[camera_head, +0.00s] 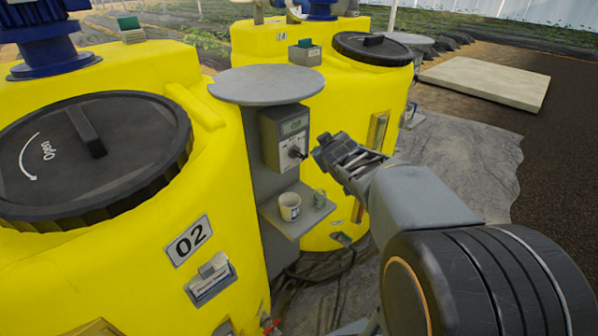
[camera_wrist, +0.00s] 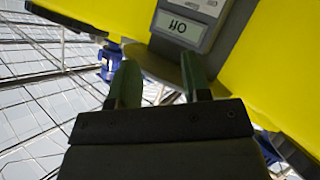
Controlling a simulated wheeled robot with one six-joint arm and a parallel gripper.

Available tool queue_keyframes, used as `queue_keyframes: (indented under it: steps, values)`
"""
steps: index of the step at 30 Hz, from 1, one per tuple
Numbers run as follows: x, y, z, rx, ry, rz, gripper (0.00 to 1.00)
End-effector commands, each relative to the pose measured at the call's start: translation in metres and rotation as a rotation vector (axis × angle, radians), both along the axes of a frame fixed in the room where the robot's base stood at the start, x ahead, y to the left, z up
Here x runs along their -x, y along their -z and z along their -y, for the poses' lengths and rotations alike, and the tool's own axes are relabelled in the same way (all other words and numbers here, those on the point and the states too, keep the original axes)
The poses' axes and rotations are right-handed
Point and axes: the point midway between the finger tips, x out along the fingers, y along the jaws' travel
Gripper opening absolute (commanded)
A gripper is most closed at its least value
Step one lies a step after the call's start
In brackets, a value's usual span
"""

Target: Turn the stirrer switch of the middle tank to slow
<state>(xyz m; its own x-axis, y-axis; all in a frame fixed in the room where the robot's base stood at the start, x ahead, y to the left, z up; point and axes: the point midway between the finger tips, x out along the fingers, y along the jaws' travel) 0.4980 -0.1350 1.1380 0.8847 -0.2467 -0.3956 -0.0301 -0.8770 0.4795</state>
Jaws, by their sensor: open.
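A grey switch box (camera_head: 284,140) is mounted on a grey post between two yellow tanks. Its small display reads "Off"; a light plate with a small dark switch (camera_head: 297,152) sits below. In the wrist view the box (camera_wrist: 192,17) is upside down at the top edge, its display (camera_wrist: 178,26) also reading "Off"; the switch is not clearly visible there. My gripper (camera_head: 317,152) is open, just right of the switch and pointing at it. In the wrist view its two fingers (camera_wrist: 161,62) stand apart with nothing clearly between them. Whether they touch the switch cannot be told.
The near tank (camera_head: 130,235) is labelled 02; another yellow tank (camera_head: 345,100) stands behind. A grey round plate (camera_head: 266,86) lies above the box. A shelf (camera_head: 294,225) below holds a white cup (camera_head: 289,207) and a small grey item (camera_head: 320,198). Open floor lies right.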

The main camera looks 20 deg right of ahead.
Motion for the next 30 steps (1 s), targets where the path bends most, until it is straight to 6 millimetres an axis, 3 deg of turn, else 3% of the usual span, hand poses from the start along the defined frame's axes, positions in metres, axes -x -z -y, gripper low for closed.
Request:
queue_keyframes:
  steps: [1, 6, 13, 20, 30]
  values:
    - [-0.020, 0.031, 0.016, 0.055, -0.052, 0.056, 0.44]
    - [-0.060, 0.076, 0.041, 0.189, -0.302, 0.229, 0.44]
    - [-0.066, 0.133, 0.056, 0.225, -0.574, 0.365, 0.44]
    - [-0.064, 0.154, 0.058, 0.215, -0.689, 0.421, 0.44]
    - [-0.115, 0.154, 0.036, 0.212, -0.702, 0.427, 0.44]
